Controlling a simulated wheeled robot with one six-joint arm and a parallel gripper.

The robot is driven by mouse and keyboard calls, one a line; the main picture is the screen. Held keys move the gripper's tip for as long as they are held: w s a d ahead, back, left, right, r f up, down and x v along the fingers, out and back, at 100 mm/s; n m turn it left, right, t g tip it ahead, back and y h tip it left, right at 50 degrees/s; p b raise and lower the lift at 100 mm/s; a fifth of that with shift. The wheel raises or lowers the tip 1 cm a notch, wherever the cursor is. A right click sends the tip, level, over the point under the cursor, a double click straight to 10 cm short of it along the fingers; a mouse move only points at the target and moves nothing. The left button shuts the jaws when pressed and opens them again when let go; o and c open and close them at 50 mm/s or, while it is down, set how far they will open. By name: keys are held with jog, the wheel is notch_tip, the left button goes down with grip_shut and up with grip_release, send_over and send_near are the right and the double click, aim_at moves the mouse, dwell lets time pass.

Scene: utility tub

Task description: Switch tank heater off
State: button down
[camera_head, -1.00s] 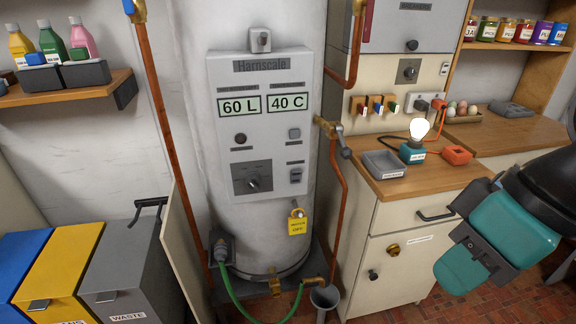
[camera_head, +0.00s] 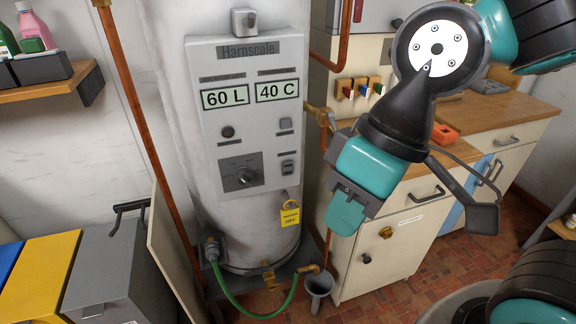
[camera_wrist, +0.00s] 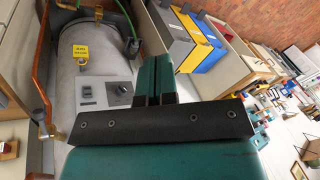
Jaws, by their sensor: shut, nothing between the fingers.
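The tank (camera_head: 170,90) is a tall grey cylinder with a light control panel (camera_head: 217,120) marked Harnscale. Its displays read 60 L and 40 C. A yellow tag (camera_head: 290,216) hangs below the panel. My gripper (camera_head: 343,218) is shut and empty, to the right of the panel and apart from it.
A copper pipe (camera_head: 135,110) runs down the tank's left side. A brass valve (camera_head: 318,116) juts out at the right. A counter cabinet (camera_head: 385,245) stands right of the tank. Grey and yellow bins (camera_head: 50,275) stand at lower left. A green hose (camera_head: 250,312) loops below the tank.

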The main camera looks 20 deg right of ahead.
jog(key=w+d+f+n+t, duration=0.2)
jog(key=w+d+f+n, duration=0.1)
jog(key=w, duration=0.4)
jog(key=w+d+f+n+t, duration=0.2)
jog(key=w+d+f+n, duration=0.1)
jog(key=w, duration=0.4)
jog(key=w+d+f+n+t, duration=0.2)
jog(key=w+d+f+n, duration=0.1)
jog(key=w, duration=0.5)
jog(key=shift+d+f+n+y, duration=0.2)
jog(key=shift+f+n+y, duration=0.15)
jog(key=shift+f, duration=0.45)
jog(key=shift+w+f, duration=0.1)
jog(key=shift+w, duration=0.05)
jog(key=p, duration=0.1)
send_near(284, 175)
notch_tip(284, 175, down, 3)
jog(key=s+a, duration=0.2)
jog(key=w, duration=0.1)
jog(key=w+p, duration=0.1)
jog(key=w, duration=0.2)
jog(key=shift+d+f+p, duration=0.1)
jog(key=shift+f+p, duration=0.2)
jog(key=shift+p, duration=0.1)
